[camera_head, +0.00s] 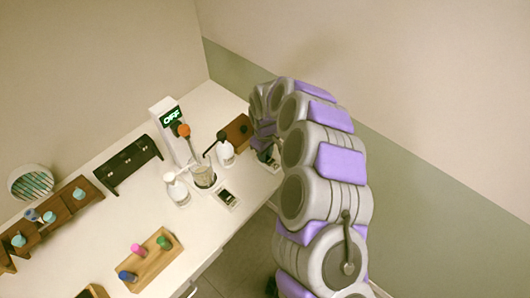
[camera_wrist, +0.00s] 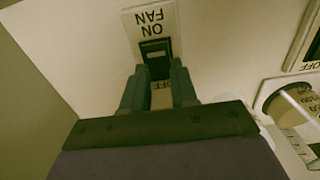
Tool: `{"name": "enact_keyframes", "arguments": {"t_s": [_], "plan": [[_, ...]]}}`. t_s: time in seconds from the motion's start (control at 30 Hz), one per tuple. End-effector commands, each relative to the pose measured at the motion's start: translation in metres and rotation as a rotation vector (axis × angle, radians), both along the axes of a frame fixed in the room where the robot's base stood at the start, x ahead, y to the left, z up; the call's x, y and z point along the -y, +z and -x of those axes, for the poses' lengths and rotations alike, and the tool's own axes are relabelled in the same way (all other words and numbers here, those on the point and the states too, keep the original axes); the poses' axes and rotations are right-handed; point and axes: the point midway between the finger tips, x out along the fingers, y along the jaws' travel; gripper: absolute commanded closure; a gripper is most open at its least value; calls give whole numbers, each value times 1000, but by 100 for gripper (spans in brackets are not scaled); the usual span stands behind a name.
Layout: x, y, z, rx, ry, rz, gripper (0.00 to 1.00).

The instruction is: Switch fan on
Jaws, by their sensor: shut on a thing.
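The fan switch (camera_wrist: 156,48) is a dark rocker on a pale plate marked "FAN", "ON" and "OFF", seen upside down in the wrist view. My gripper (camera_wrist: 158,72) has its two dark fingers at either side of the switch's lower part, closed on it. Part of the "OFF" label shows between the fingers. In the head view, my gripper (camera_head: 266,147) is at the right end of the table, and my arm partly hides the switch there. A round white fan with green slats (camera_head: 32,182) is at the far left; I cannot tell whether it turns.
A white device (camera_head: 166,130) reads "OFF". A beaker (camera_head: 204,176), white bottles (camera_head: 177,190) and a second switch (camera_head: 228,198) stand left of my gripper. A wooden rack (camera_head: 152,260) holds coloured bottles. The table middle (camera_head: 120,205) is mostly clear.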

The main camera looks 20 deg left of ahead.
Motion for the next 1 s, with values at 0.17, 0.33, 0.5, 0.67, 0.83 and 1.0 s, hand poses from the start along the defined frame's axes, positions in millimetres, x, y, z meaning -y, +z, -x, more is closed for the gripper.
{"name": "enact_keyframes", "arguments": {"t_s": [0.17, 0.33, 0.5, 0.67, 0.83, 1.0], "plan": [[0, 0, -1, 1, 0, -1, 98], [1, 0, -1, 2, 0, -6, 100], [4, 1, -1, 21, -1, -50, 100], [6, 0, 0, 46, -2, -117, 100], [8, 0, 1, 80, -1, -196, 100], [10, 0, 3, 104, 0, -255, 100]]}}
